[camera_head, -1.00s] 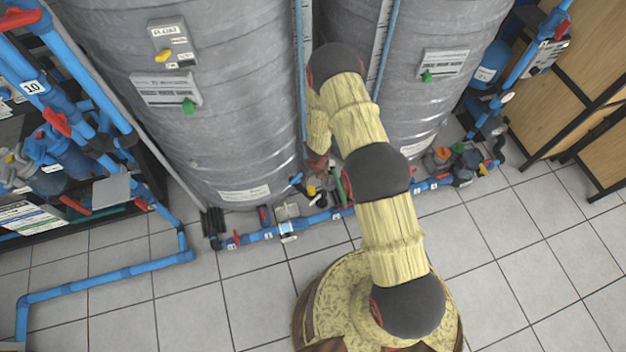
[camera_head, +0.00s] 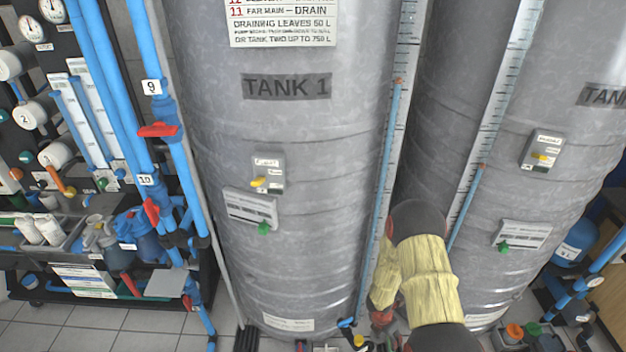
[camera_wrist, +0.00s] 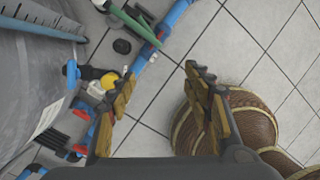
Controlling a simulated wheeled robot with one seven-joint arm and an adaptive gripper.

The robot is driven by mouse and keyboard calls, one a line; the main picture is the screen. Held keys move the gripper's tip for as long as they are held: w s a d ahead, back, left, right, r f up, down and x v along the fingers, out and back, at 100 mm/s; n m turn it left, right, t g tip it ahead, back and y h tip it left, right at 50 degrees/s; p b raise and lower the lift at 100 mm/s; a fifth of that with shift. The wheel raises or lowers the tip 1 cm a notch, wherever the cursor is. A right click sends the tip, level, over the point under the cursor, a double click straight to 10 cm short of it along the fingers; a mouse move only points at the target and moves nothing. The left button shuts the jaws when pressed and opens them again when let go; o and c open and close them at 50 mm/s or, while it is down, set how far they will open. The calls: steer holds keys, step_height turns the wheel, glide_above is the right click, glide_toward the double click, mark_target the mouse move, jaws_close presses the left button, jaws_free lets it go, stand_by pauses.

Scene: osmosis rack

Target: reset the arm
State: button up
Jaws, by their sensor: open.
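My arm (camera_head: 428,275) rises from the bottom of the head view, in front of the gap between the two grey tanks. Its forearm hangs down on the left side of the elbow, and the gripper end is at the lower edge, mostly hidden. In the wrist view my gripper (camera_wrist: 158,95) points down toward the floor. Its two fingers stand well apart with nothing between them. Pale floor tiles and part of a blue pipe (camera_wrist: 150,62) show beyond the fingers.
Tank 1 (camera_head: 290,190) stands close to the left of my arm, and a second tank (camera_head: 560,150) to the right. A panel rack with blue pipes (camera_head: 105,90) stands at the left. Free tiled floor (camera_head: 110,318) shows at the lower left.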

steer(key=s+d+r+m+g+h, duration=0.1)
steer(key=s+r+m, duration=0.3)
steer(key=r+m, duration=0.7)
steer(key=s+d+r+m+g, duration=0.1)
steer(key=s+r+m, duration=0.35)
steer(key=r, duration=1.25)
steer(key=s+a+r+m+t+y, duration=0.1)
steer(key=s+r, duration=0.4)
steer(key=r, duration=0.5)
steer(key=s+a+r+m+t+y, duration=0.1)
steer(key=s+a+r+m+t, duration=0.2)
steer(key=r, duration=0.8)
steer(key=s+a+r+m+t+y+p, duration=0.1)
steer(key=s+a+r+m+t+y, duration=0.1)
steer(key=s+a+r+m, duration=0.4)
step_height(320, 180, up, 5)
steer(key=shift+s+r+t, duration=0.15)
steer(key=shift+s+t, duration=0.45)
steer(key=shift+s, duration=0.05)
steer(key=shift+m, duration=0.25)
